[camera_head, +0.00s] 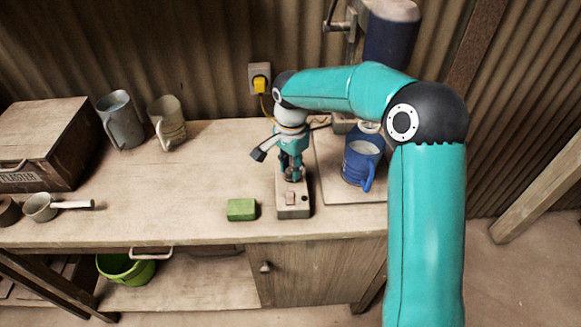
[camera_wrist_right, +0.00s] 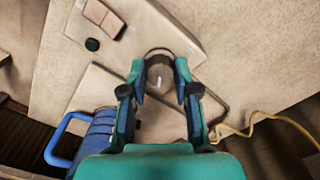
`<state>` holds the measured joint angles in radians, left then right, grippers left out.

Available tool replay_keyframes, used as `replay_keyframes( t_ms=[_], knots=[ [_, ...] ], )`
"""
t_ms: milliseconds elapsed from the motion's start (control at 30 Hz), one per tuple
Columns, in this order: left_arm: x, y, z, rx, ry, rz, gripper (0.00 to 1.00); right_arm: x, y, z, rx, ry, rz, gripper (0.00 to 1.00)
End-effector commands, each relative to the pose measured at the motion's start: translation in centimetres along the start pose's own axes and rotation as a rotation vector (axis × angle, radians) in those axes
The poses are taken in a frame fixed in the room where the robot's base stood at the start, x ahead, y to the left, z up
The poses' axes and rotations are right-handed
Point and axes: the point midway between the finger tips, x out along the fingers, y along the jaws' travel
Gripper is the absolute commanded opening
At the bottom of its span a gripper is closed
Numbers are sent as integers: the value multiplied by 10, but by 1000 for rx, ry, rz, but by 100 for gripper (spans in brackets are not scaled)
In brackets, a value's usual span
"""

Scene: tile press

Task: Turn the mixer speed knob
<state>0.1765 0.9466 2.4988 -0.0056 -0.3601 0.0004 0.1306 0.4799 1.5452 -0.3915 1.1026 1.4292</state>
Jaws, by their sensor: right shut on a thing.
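My right gripper (camera_head: 291,172) reaches down from above onto a pale control box (camera_head: 293,211) on the bench. Its fingers sit around a dark round speed knob on the box, and the fingers mostly hide the knob in the head view. In the right wrist view the knob (camera_wrist_right: 158,59) shows between the two teal fingertips of my right gripper (camera_wrist_right: 159,75), with a small pale mark on its top. The gripper is shut on the knob. A rocker switch (camera_head: 290,198) and a small dark round button (camera_wrist_right: 92,45) are on the same box. My left gripper is not in view.
A blue jug (camera_head: 361,166) stands just right of the box, close to my right arm. A green block (camera_head: 241,210) lies left of the box. Two mugs and a wooden crate (camera_head: 40,140) stand further left. A yellow plug (camera_head: 260,80) with its cord is on the wall behind.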

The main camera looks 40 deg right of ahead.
Motion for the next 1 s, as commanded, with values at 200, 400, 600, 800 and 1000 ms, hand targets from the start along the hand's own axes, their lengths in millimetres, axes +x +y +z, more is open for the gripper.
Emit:
replay_keyframes(
  t_ms=[200, 400, 600, 800, 1000],
  knots=[
    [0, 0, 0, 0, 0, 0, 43, -1, -1, 0, -114, -1, -4, 0],
    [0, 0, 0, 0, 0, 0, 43, -1, -1, 0, -280, 0, -5, 0],
    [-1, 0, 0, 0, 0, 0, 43, -1, -1, 0, -470, 1, -6, 0],
    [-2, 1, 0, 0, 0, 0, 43, -2, -1, 0, -660, 2, -7, 0],
    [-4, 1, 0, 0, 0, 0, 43, -2, -2, -1, -849, 4, -8, 0]
  ],
)
